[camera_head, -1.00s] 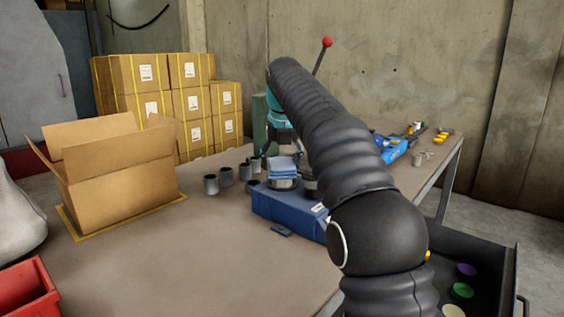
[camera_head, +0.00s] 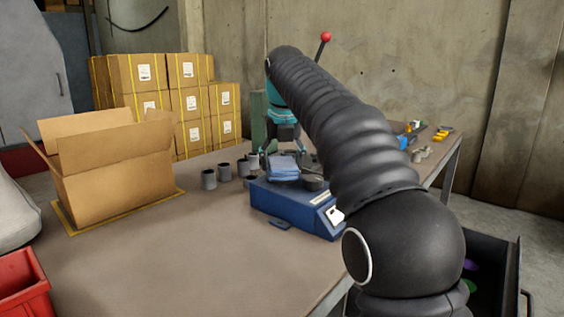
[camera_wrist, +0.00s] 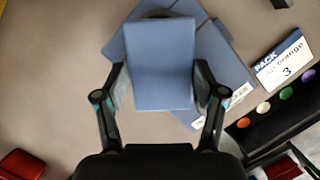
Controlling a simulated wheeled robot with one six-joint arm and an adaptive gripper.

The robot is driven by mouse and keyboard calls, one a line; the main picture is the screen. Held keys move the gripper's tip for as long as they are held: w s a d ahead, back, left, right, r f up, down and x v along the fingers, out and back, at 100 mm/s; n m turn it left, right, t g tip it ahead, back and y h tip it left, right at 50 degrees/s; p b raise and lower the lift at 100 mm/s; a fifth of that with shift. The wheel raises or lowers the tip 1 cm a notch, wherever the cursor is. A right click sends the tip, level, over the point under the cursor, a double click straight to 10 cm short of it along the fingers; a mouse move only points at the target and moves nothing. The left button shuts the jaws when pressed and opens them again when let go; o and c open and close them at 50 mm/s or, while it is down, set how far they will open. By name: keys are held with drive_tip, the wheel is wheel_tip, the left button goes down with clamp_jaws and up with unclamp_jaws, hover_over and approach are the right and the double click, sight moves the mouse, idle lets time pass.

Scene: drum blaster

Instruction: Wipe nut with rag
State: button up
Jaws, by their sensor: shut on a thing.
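My gripper (camera_head: 282,151) is above the rag, pointing down. In the wrist view, my gripper (camera_wrist: 162,88) has one finger at each side of the rag and is shut on it. A grey round metal piece (camera_head: 314,183) sits on the machine just right of the rag. I cannot tell whether it is the nut, or whether a nut is hidden under the rag.
Several grey cylinders (camera_head: 209,179) stand on the table left of the machine. An open cardboard box (camera_head: 117,178) is at the left, with stacked cartons behind. A dark tray (camera_wrist: 262,120) with coloured discs is at the right. The table's front left is clear.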

sight(280, 157)
drive_tip(key=shift+w+r+p, duration=0.15)
drive_tip(key=shift+w+p, duration=0.05)
drive_tip(key=shift+p, duration=0.2)
drive_tip(key=shift+w+a+p, duration=0.2)
drive_tip(key=shift+w+p, duration=0.65)
drive_tip(key=shift+p, duration=0.2)
drive_tip(key=shift+w, duration=0.3)
drive_tip(key=shift+w+a, duration=0.15)
drive_tip(key=shift+w, duration=0.7)
drive_tip(key=shift+s+f, duration=0.15)
drive_tip(key=shift+f, duration=0.05)
drive_tip(key=shift+s+d+b, duration=0.2)
drive_tip(key=shift+s+b, duration=0.55)
drive_tip(key=shift+s, duration=0.3)
drive_tip(key=shift+s+d+b, duration=0.15)
drive_tip(key=shift+s+b, duration=0.55)
drive_tip(key=shift+s, duration=0.3)
